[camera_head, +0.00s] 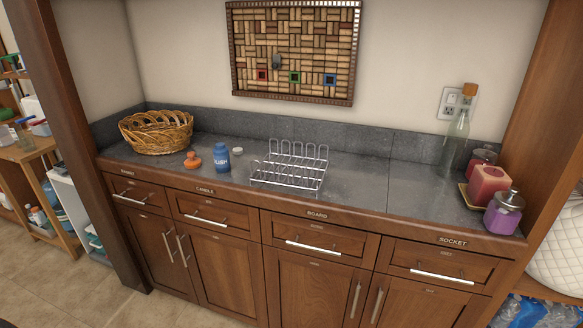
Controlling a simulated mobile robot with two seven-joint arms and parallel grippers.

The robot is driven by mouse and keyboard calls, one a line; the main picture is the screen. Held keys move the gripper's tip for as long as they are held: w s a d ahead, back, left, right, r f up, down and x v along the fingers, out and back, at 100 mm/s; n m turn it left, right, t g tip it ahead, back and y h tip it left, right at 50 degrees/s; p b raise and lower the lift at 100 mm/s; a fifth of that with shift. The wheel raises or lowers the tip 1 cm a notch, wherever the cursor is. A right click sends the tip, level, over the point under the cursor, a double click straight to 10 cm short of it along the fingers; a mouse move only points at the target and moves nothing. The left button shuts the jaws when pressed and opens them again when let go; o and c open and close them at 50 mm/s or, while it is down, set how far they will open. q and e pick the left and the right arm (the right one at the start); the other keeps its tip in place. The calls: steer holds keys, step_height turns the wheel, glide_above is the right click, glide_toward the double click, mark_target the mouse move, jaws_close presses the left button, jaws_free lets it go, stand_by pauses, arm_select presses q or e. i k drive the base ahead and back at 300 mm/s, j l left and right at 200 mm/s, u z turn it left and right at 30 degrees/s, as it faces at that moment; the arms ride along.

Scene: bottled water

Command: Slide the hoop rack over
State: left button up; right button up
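The hoop rack (290,168) is a silver wire rack with a row of upright loops at its back. It stands on the grey counter (355,180), near the middle and close to the front edge. Neither of my grippers shows in the head view.
A blue bottle (222,157), an orange object (193,161) and a small white-lidded item (237,151) stand left of the rack. A wicker basket (156,132) is at the far left. A glass bottle (458,135), red candle (487,185) and purple jar (504,212) stand at the right. Counter right of the rack is clear.

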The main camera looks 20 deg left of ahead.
mark_target(318, 188)
steer(key=i+j, duration=0.15)
steer(key=j, duration=0.35)
steer(key=i+j, duration=0.1)
steer(key=j, duration=0.4)
steer(key=i+j, duration=0.15)
steer(key=j, duration=0.35)
steer(key=i+j, duration=0.1)
steer(key=j, duration=0.4)
steer(key=i+j+z, duration=0.1)
steer(key=j, duration=0.35)
steer(key=i+j, duration=0.15)
steer(key=j, duration=0.35)
steer(key=i+j, duration=0.1)
steer(key=j, duration=0.45)
steer(key=i+j, duration=0.15)
steer(key=j, duration=0.35)
